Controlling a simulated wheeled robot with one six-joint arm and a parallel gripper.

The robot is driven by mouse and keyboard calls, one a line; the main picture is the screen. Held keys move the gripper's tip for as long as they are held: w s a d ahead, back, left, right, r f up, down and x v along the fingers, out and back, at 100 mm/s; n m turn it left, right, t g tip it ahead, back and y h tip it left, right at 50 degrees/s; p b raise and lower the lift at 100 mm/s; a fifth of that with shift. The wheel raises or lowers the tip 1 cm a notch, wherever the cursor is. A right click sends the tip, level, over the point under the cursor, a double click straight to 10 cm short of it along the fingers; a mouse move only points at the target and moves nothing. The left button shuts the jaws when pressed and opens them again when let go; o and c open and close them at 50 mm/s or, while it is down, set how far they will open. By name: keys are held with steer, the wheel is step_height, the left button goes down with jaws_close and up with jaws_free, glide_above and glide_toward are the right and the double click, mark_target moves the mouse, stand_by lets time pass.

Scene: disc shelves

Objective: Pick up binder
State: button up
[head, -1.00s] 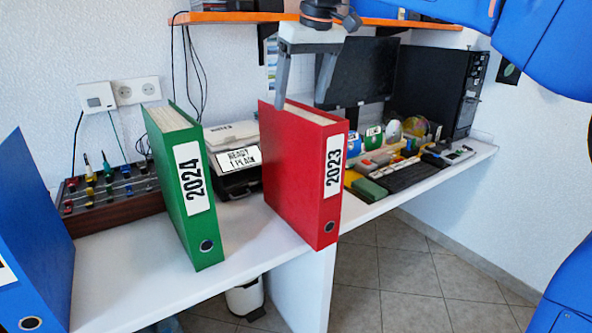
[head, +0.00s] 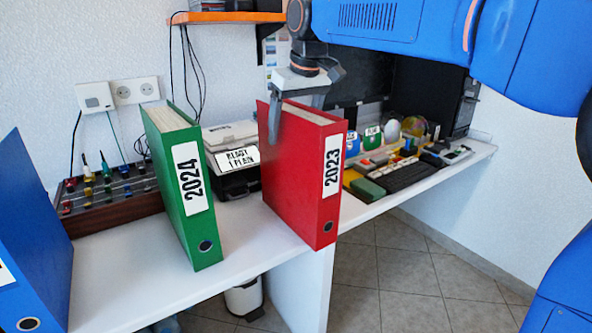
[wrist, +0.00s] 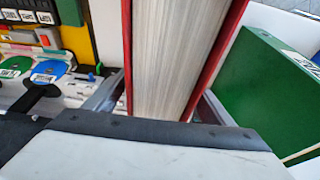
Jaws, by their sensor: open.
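A red binder labelled 2023 (head: 300,175) stands upright on the white desk in the head view. A green binder labelled 2024 (head: 186,185) stands to its left, and a blue binder (head: 32,235) is at the left edge. My gripper (head: 292,128) is open at the top of the red binder, pointing down, with one finger seen at the binder's left side. In the wrist view the red binder (wrist: 180,50) with its white pages lies between the two fingers. The fingertips are partly hidden by the binder. The green binder also shows there at right (wrist: 265,90).
The white desk (head: 120,285) holds a printer (head: 235,160) behind the binders, a rack of small tools (head: 110,200) at left, and a keyboard (head: 408,174) at right. An orange shelf (head: 225,18) hangs above. A monitor and dark computer tower stand behind.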

steer(key=shift+f, duration=0.25)
stand_by(0.6)
jaws_close()
